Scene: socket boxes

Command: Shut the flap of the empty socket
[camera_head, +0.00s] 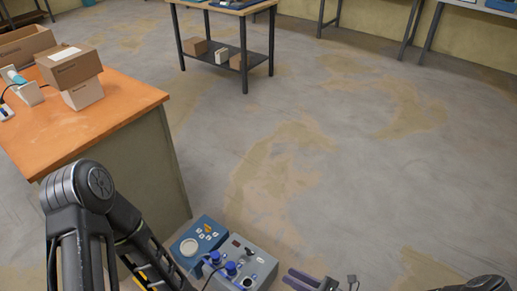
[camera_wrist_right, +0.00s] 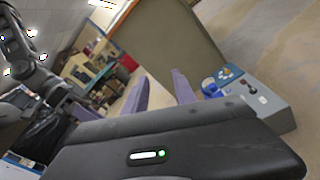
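A blue socket box (camera_head: 201,243) with a round pale disc and a grey socket box (camera_head: 246,262) with blue plugs or caps stand side by side at the bottom of the head view. A dark cable lies over the grey box. The boxes also show in the right wrist view, the grey one (camera_wrist_right: 262,103) nearest. I cannot tell which socket is empty or how its flap stands. My right gripper (camera_head: 302,279), with purple fingers, is right of the grey box and apart from it. In the wrist view its fingers (camera_wrist_right: 158,92) are spread with nothing between them. My left gripper is out of view.
An orange-topped bench (camera_head: 85,130) with cardboard boxes (camera_head: 70,65) stands at the left, close to the socket boxes. A shelved table (camera_head: 228,50) stands farther back. The floor in the middle and right is clear. My left arm crosses the lower left.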

